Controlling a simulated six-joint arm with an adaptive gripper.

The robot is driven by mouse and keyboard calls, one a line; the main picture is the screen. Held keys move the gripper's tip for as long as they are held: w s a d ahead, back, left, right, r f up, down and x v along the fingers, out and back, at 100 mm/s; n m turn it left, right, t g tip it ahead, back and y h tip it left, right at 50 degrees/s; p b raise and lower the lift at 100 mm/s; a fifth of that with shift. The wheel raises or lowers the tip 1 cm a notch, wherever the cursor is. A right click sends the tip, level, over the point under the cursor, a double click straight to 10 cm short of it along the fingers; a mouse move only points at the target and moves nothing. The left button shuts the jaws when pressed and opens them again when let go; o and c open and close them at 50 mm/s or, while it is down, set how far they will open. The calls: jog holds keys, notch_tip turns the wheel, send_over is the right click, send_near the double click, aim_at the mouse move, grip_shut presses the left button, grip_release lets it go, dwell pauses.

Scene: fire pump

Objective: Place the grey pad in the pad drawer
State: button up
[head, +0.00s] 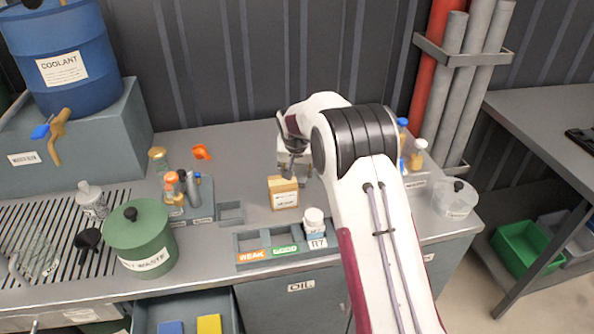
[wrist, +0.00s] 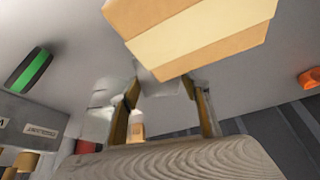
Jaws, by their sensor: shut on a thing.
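My gripper (head: 291,148) is low over the back of the workbench, behind a small tan box. In the wrist view its two fingers (wrist: 161,88) close on a pale grey piece, the grey pad (wrist: 160,78). The box hides part of the pad in that view, and the pad's outline is not clear in the head view. The pad drawer (head: 190,307) stands open at the front edge of the bench, at the lower left of the head view. A blue pad (head: 171,327) and a yellow pad (head: 209,324) lie in it.
The tan box (head: 283,193) is close in front of my gripper. A labelled tray (head: 252,257) with a white bottle (head: 314,222) stands at the bench front. A green waste pot (head: 139,237) and a rack of bottles (head: 188,206) stand left, near the drawer.

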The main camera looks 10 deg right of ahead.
jog(key=shift+f, duration=0.1)
jog(key=o, duration=0.7)
jog(key=v, duration=1.2)
jog(key=shift+s, duration=0.1)
dwell(0.5)
